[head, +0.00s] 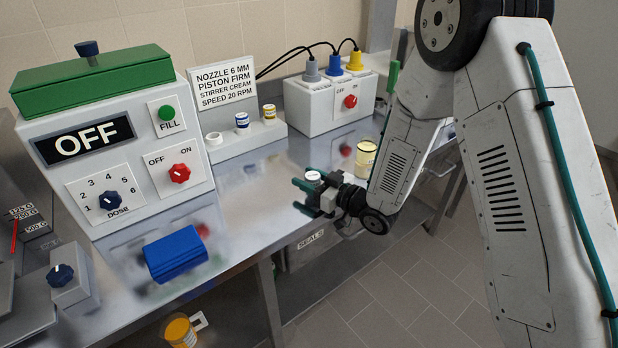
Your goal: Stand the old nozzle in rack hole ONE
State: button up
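The rack (226,152) is a pale stepped block on the steel counter, behind my gripper and to its left. A white ring-like piece (214,138) is at its left end; I cannot tell if it is an empty hole or a part. A blue-banded nozzle (242,121) and a yellow-banded nozzle (269,113) stand upright to its right. My gripper (308,198), with teal fingers, is near the counter's front edge. A small white piece with a dark band (313,176), perhaps the old nozzle, shows at the fingers. I cannot tell whether they grip it. No hole numbers are readable.
A dosing machine (115,140) showing OFF stands left of the rack. A box with three plugs (330,100) stands behind it to the right. A blue block (175,254) lies front left. A yellow jar (365,158) stands beside my arm. The counter before the rack is clear.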

jog(key=shift+o, duration=0.9)
jog(key=shift+r, duration=0.1)
jog(key=shift+d+r, duration=0.1)
jog(key=shift+d, duration=0.05)
jog(key=v, duration=1.1)
jog(key=shift+s+d, duration=0.3)
